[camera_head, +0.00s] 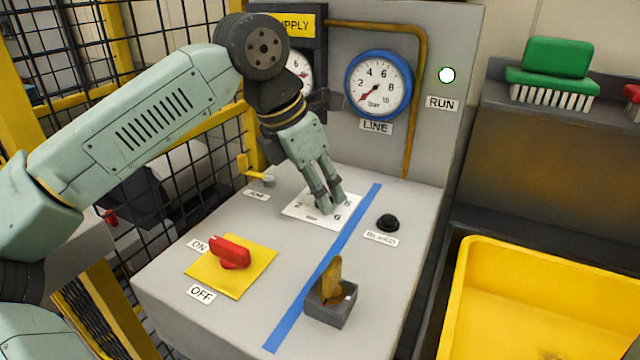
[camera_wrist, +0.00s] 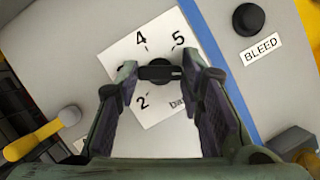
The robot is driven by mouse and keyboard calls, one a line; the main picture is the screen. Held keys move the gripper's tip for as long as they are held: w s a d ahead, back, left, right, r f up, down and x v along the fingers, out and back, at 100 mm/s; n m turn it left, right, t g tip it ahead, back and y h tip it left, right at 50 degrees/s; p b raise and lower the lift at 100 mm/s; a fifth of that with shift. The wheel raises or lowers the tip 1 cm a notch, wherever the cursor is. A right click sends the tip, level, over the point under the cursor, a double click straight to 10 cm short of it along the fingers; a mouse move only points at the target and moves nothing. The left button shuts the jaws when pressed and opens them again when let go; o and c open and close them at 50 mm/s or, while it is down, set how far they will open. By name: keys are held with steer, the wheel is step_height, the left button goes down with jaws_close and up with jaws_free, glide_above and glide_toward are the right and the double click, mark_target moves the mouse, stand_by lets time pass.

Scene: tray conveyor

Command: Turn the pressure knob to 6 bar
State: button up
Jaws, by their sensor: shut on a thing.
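The pressure knob (camera_wrist: 160,72) is small and black and sits on a white dial plate (camera_head: 298,211). My gripper (camera_head: 331,206) reaches down onto the knob and hides it in the head view. In the wrist view, its fingertips (camera_wrist: 160,74) are shut on the knob's two sides. The plate shows 2, 4, 5 and part of "bar" there; a 6 shows beside the fingers in the head view. I cannot make out where the knob points. The blue-rimmed LINE gauge (camera_head: 378,84) has its red needle at the lower left, near the bottom of the scale.
A black BLEED button (camera_head: 387,222) is right of the blue stripe. A red ON/OFF switch (camera_head: 230,252), a yellow lever (camera_head: 257,172) and a grey box with a yellow key-like piece (camera_head: 331,305) share the panel. The SUPPLY gauge (camera_head: 299,72) is partly hidden.

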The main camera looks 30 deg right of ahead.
steer(key=o, duration=1.2)
steer(key=shift+c, duration=0.2)
steer(key=v, duration=1.2)
